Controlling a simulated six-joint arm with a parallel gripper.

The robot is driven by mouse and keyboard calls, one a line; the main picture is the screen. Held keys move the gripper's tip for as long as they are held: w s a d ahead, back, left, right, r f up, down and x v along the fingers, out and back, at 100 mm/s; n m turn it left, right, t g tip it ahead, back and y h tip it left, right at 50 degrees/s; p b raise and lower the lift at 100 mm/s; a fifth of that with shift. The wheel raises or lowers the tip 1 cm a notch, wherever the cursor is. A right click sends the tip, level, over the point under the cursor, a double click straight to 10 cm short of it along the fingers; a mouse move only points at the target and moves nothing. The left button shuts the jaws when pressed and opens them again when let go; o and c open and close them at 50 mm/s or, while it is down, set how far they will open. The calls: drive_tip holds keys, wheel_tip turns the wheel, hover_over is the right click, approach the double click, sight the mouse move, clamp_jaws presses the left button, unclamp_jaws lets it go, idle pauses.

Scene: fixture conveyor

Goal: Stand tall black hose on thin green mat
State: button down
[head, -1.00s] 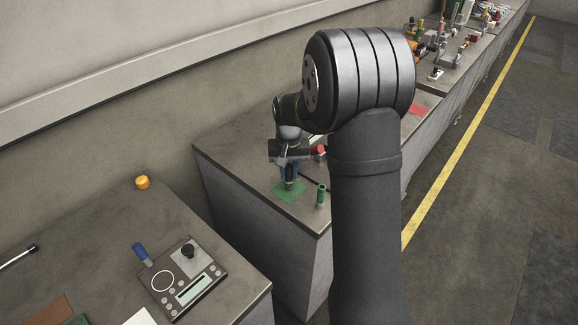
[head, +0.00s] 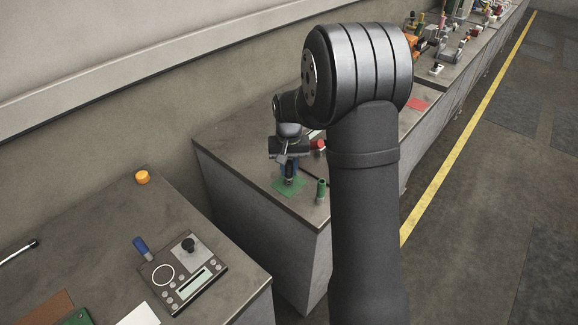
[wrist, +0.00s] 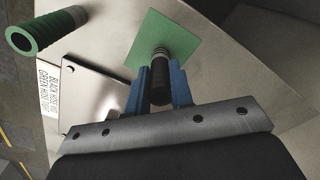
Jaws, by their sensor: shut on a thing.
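The black hose (wrist: 160,80) is ribbed and stands upright between the blue fingers of my gripper (wrist: 160,82). My gripper is shut on it. The thin green mat (wrist: 175,38) lies flat on the bench beneath the hose in the wrist view. In the head view my gripper (head: 289,168) is over the green mat (head: 283,187), with the hose's lower end (head: 289,181) over the mat's middle. I cannot tell whether the hose's base touches the mat.
A green hose (head: 321,191) stands to the right of the mat, also in the wrist view (wrist: 45,30). A red-topped thing (head: 318,145) is behind. A labelled plate (wrist: 88,95) lies nearby. The near bench holds a device with a display (head: 183,272) and an orange cylinder (head: 142,177).

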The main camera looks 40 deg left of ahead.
drive_tip(key=shift+f, duration=0.2)
drive_tip(key=c, duration=1.2)
unclamp_jaws()
